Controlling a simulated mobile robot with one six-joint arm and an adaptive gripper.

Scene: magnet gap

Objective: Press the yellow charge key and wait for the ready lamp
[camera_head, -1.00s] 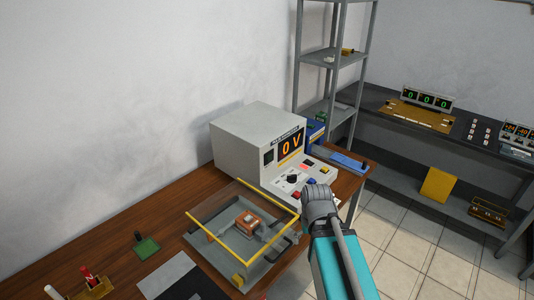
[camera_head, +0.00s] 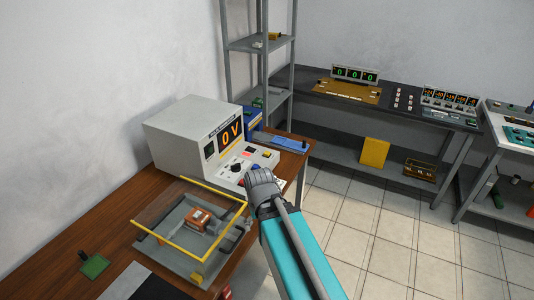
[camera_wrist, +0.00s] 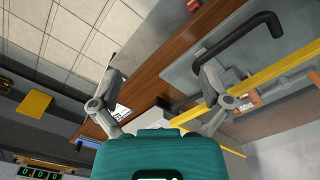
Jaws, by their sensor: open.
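The pale grey power unit (camera_head: 185,135) stands on the wooden bench in the head view. Its orange display (camera_head: 230,133) reads 0 V. Its sloped panel (camera_head: 252,172) has knobs, a small red readout and a small yellow key (camera_head: 267,154) near its right edge. I cannot tell which spot is the ready lamp; no lit lamp stands out. My arm reaches up beside the panel's front in the head view, hiding part of its front edge. In the wrist view my gripper (camera_wrist: 162,76) has its fingers spread apart, with nothing between them, above the bench edge.
A fixture with yellow rails (camera_head: 170,232) and a copper-coloured block (camera_head: 198,218) sits in front of the unit. A blue tray (camera_head: 289,143) lies behind the panel. A grey shelf rack (camera_head: 258,45) stands behind. Tiled floor (camera_head: 350,225) is open to the right.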

